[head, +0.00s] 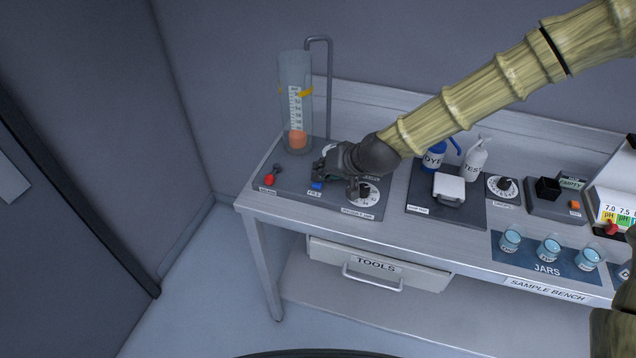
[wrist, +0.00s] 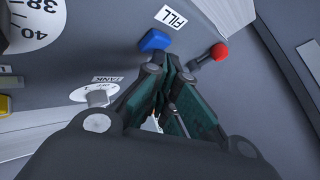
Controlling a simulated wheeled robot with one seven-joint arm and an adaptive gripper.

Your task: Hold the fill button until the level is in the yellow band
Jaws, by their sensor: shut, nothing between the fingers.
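The blue fill button (head: 317,186) is on the dark panel at the left end of the bench. In the wrist view the button (wrist: 154,41) sits beside the FILL label. My gripper (head: 321,175) is shut and empty, its tips close to the button. In the wrist view the fingertips (wrist: 172,62) lie just beside the button; I cannot tell whether they touch it. The clear upright cylinder (head: 293,75) has a white scale and a yellow band (head: 304,92) on its upper part. Its orange content (head: 298,139) is low, well below the band.
A red-knobbed lever (head: 269,180) stands left of the button; its red knob (wrist: 219,51) is near my fingertips in the wrist view. A numbered dial (head: 367,194) is to the right. A grey pipe (head: 330,80) rises behind the cylinder. Bottles and jars stand farther right.

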